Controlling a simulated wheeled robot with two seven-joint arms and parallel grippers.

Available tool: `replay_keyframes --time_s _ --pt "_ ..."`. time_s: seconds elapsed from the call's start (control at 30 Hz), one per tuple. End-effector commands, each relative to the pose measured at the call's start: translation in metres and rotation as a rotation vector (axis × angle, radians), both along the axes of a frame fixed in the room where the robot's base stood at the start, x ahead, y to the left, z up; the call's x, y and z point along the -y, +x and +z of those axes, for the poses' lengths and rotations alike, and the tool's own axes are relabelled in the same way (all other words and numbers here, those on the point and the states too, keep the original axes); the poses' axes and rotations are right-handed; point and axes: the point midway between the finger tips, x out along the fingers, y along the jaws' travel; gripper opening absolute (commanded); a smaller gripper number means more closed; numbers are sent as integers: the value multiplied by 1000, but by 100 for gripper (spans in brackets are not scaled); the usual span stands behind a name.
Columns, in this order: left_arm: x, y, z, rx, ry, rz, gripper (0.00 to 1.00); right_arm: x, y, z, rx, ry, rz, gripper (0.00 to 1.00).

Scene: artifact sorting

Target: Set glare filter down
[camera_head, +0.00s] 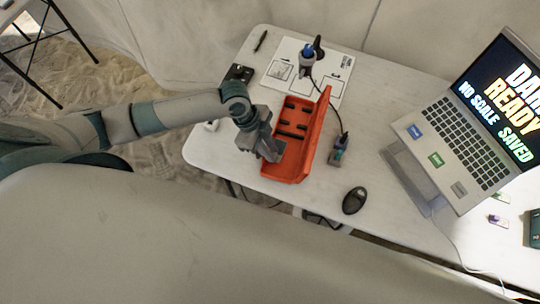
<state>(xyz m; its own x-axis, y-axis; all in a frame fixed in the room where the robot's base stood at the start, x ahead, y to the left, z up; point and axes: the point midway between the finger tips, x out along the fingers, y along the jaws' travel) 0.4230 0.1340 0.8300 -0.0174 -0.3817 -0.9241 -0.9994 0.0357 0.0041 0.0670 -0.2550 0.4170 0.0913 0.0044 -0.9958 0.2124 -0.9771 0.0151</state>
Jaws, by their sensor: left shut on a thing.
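My left gripper (271,150) reaches in from the left and is shut at the near left part of the open orange case (311,140). The thing between its fingers is mostly hidden by the gripper, and I cannot make out its shape; no glare filter shows clearly elsewhere. The case lies on the white table, with dark slots in its base and a raised orange wall on its right side. I cannot tell whether the gripper touches the case. My right gripper is not in view.
A white printed mat (328,91) lies behind the case, with a blue-topped device (307,54) on it. A cabled device (339,150) and a black mouse (354,200) are to the right. A laptop (455,135) stands farther right. The table's near edge is close to the case.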

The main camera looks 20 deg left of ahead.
Motion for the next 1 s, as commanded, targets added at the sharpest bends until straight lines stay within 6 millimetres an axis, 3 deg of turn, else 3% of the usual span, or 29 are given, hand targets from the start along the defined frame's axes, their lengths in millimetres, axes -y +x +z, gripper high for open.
replay_keyframes --time_s 0.27,0.7,1.0 --pt "0 0 -2 0 0 0 0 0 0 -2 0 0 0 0" --pt "0 0 -37 0 0 0 0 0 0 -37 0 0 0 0" --pt "0 0 -37 0 0 0 0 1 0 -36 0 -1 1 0"
